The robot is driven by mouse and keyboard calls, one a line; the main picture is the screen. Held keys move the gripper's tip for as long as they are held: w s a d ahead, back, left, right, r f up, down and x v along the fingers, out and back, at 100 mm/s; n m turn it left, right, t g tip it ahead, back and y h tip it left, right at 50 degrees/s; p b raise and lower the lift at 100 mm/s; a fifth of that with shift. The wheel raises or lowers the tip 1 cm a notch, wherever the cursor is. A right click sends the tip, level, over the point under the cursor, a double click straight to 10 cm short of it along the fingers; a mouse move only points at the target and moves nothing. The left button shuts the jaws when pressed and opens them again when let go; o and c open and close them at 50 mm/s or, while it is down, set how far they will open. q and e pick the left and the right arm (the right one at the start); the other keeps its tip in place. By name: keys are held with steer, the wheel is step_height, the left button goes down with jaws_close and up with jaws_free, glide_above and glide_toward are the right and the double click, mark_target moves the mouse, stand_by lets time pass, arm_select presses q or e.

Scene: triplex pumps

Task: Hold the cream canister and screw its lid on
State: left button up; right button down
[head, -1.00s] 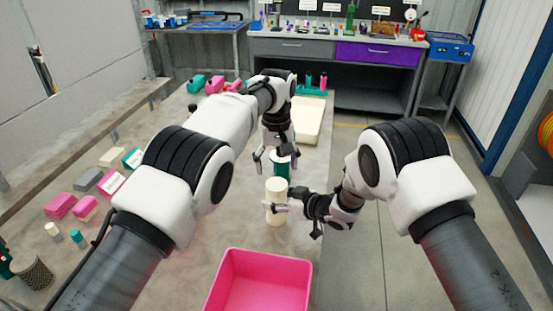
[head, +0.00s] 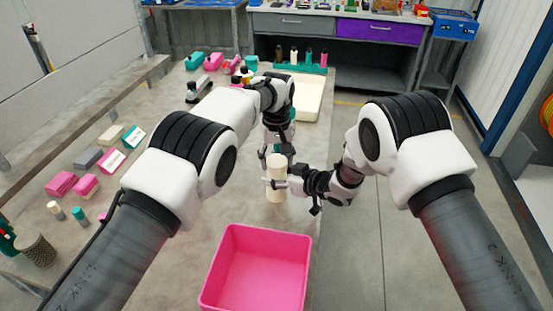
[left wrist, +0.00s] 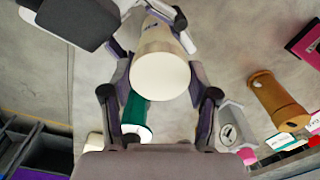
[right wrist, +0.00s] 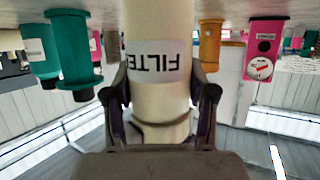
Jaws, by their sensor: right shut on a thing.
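The cream canister (head: 276,182) stands upright near the table's right edge. My right gripper (head: 272,184) is shut around its side. In the right wrist view the canister (right wrist: 158,45), with an upside-down "FILTE" label, sits between the fingers (right wrist: 160,105). Its round cream top (left wrist: 161,80) faces the left wrist camera. I cannot tell whether this is the lid or how it is seated. My left gripper (head: 276,150) points down just behind and above the canister in the head view. Its fingers (left wrist: 160,85) are spread, on either side of the top; contact is unclear.
A pink bin (head: 258,268) stands in front of the canister. A green canister (left wrist: 137,112) and a brown-orange one (left wrist: 277,100) are nearby. A cream tray (head: 305,100) lies behind. Pink, grey and cream blocks (head: 88,157) lie at left.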

arm_select(q)
steer(key=o, duration=1.3)
steer(key=shift+o, duration=0.2)
step_height(320, 180, up, 12)
arm_select(e)
steer(key=shift+c, duration=1.4)
jaws_free()
